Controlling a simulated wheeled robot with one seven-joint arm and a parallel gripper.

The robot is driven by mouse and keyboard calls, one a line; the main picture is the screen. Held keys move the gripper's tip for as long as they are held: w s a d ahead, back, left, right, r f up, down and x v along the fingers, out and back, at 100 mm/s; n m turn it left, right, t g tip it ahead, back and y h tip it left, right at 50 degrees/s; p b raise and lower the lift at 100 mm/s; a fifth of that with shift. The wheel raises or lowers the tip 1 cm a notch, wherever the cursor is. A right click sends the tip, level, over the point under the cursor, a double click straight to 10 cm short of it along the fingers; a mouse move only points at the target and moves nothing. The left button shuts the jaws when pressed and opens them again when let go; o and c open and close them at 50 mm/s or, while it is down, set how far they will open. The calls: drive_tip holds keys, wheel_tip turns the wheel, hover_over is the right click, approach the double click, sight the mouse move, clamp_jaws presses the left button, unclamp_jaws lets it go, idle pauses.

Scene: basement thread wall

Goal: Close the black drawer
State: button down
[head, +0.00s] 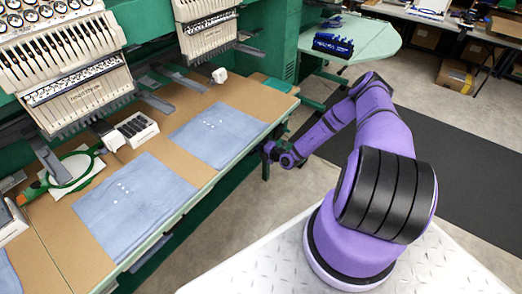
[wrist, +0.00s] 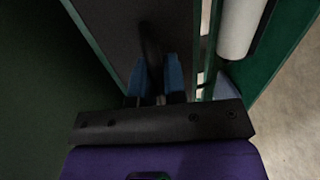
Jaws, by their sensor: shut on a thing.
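The black drawer (wrist: 108,32) fills the upper middle of the wrist view as a dark, flat panel. A dark, narrow handle (wrist: 151,40) stands out from it. My gripper (wrist: 158,70) has its two blue fingers on either side of the handle and is shut on it. How far the drawer stands open cannot be told. In the head view my gripper (head: 268,152) is low at the table's right edge, partly hidden. The drawer cannot be made out there.
The green-edged sewing table (head: 232,158) bears blue cloths (head: 220,134) beneath embroidery heads (head: 66,62). In the wrist view, a white roll-like shape (wrist: 240,28) and a green panel (wrist: 283,42) lie close on the right. Open floor (head: 318,180) lies right of the table.

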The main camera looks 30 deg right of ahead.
drive_tip(key=shift+w, duration=0.1)
drive_tip(key=c, duration=1.2)
unclamp_jaws()
drive_tip(key=shift+w+a, duration=0.1)
drive_tip(key=v, duration=1.1)
